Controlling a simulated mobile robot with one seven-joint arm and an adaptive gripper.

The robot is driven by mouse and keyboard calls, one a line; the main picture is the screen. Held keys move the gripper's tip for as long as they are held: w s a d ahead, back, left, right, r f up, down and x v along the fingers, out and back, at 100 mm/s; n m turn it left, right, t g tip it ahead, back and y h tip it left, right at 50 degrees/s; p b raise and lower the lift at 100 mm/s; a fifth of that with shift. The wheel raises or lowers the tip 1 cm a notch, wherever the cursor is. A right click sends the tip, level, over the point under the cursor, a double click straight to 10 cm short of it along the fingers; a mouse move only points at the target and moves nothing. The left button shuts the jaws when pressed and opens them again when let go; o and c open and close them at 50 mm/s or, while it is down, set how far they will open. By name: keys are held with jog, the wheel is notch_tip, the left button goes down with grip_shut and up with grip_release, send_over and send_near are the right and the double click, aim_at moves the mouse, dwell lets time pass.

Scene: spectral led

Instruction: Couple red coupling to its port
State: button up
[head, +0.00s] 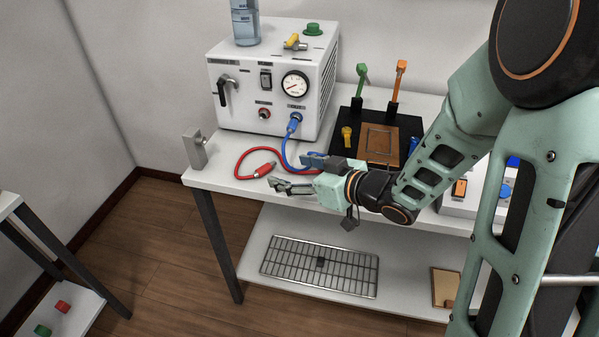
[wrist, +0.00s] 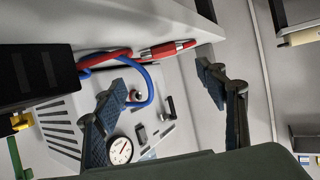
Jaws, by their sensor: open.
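The red coupling (head: 264,170) lies on the white table at the end of a red hose. In the wrist view the red coupling (wrist: 167,50), red with a metal band, lies beyond my fingers, roughly across the gap between them. My gripper (head: 288,175) is open and empty, close to the coupling on its right in the head view. Its two fingers (wrist: 162,80) are spread wide in the wrist view. The red-ringed port (head: 264,113) is on the white machine's front, below the switch.
A blue connector (head: 293,124) sits in the port beside the red one, and its blue hose curves down by my gripper. The white machine (head: 231,105) carries a lever and gauge. A metal bracket (head: 195,150) stands at the table's left corner. A black mat with tools lies to the right.

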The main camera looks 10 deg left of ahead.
aim_at(266, 165)
jog(key=b+x, duration=0.1)
jog(key=x, duration=0.8)
jog(key=shift+c, duration=0.2)
jog(key=shift+d, duration=0.1)
jog(key=c, duration=1.2)
jog(key=shift+r+p, duration=1.3)
jog(key=shift+r, duration=0.5)
